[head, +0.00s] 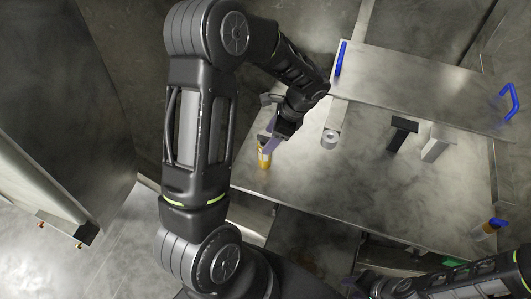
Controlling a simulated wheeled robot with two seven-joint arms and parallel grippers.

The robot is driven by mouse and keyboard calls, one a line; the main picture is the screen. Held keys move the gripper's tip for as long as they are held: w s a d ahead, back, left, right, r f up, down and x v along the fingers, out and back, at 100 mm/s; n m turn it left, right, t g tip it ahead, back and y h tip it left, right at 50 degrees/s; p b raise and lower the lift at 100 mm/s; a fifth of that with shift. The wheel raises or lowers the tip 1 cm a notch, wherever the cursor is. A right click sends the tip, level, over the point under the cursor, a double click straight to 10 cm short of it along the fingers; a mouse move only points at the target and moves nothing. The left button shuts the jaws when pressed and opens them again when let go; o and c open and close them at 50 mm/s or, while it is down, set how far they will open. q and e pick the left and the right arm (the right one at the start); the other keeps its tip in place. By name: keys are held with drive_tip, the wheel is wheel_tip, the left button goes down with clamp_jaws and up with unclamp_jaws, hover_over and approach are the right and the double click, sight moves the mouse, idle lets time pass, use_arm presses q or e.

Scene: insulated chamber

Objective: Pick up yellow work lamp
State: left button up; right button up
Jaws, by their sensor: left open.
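A small yellow object (265,160), which looks like the work lamp, stands near the left edge of the metal table (300,180). My left gripper (270,138) is open right at its upper end, with the arm reaching in from above. The gripper and a purple-grey part cover some of the lamp's top, so I cannot tell whether the fingers touch it. My right arm lies at the lower right, with its dark end (368,286) low in the picture and its fingers not clear.
A grey roll (329,139), a black block (402,133) and a pale block (438,143) are on the table. An orange item with a blue top (485,231) is at the right. A raised metal panel with blue handles (420,85) spans the back. The table's middle is clear.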

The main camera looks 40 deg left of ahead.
sight(264, 161)
use_arm(q)
drive_tip(key=shift+b+x, duration=0.4)
drive_tip(key=shift+x, duration=0.7)
use_arm(e)
drive_tip(key=shift+a+f, duration=0.1)
drive_tip(key=shift+f, duration=0.55)
use_arm(q)
drive_tip(key=shift+f, duration=0.1)
drive_tip(key=b+x, duration=0.3)
drive_tip(key=x, duration=0.1)
drive_tip(key=shift+f, duration=0.25)
use_arm(e)
wheel_tip(264, 161, down, 3)
drive_tip(key=shift+w+a+r, duration=0.1)
drive_tip(key=shift+w, duration=0.05)
use_arm(q)
drive_tip(key=shift+a+f, duration=0.1)
drive_tip(key=shift+f, duration=0.2)
drive_tip(key=shift+c, duration=0.2)
clamp_jaws()
